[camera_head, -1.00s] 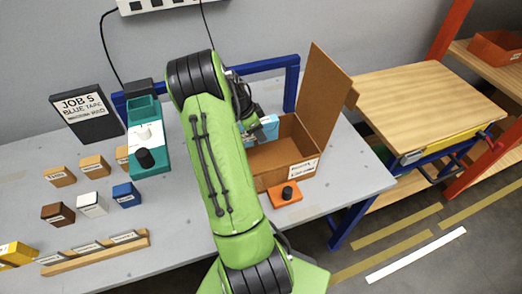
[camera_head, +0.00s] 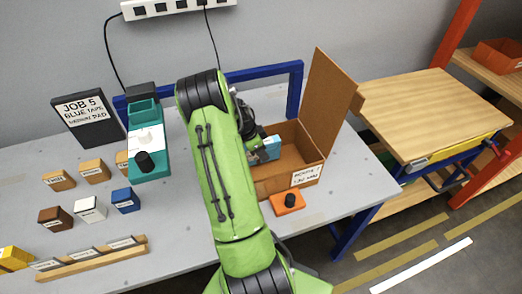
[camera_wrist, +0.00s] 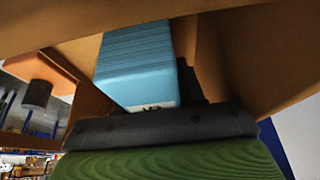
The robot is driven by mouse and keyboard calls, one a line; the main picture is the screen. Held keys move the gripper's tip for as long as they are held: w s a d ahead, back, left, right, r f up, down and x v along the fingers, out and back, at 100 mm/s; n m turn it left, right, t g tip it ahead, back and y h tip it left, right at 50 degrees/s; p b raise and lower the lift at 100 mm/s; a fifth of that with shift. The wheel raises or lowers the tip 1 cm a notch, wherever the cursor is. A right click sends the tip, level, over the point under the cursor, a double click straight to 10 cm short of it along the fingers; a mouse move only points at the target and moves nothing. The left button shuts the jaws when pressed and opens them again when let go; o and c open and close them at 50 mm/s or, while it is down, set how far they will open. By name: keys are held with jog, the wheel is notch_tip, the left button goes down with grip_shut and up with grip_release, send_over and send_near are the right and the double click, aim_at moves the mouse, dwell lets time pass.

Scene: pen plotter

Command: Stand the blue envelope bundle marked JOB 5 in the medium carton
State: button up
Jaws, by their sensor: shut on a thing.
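The blue envelope bundle (camera_head: 272,147) is held by my gripper (camera_head: 258,150) inside the open brown carton (camera_head: 297,178), towards its left side. In the wrist view the bundle (camera_wrist: 138,62) extends out from the dark gripper (camera_wrist: 160,122), with a white label partly seen at its near end. Brown carton walls (camera_wrist: 250,50) surround it there. My gripper is shut on the bundle. The fingertips are mostly hidden, and I cannot tell whether the bundle touches the carton floor. The carton's front label looks like "MEDIUM" but is small.
The carton's tall flap (camera_head: 328,105) stands up on its right side. An orange block with a black knob (camera_head: 289,202) sits before the carton. A JOB 5 sign (camera_head: 88,115) and teal device (camera_head: 149,150) stand left. Several small blocks lie further left.

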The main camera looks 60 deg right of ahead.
jog(key=shift+f, duration=0.1)
jog(key=o, duration=1.1)
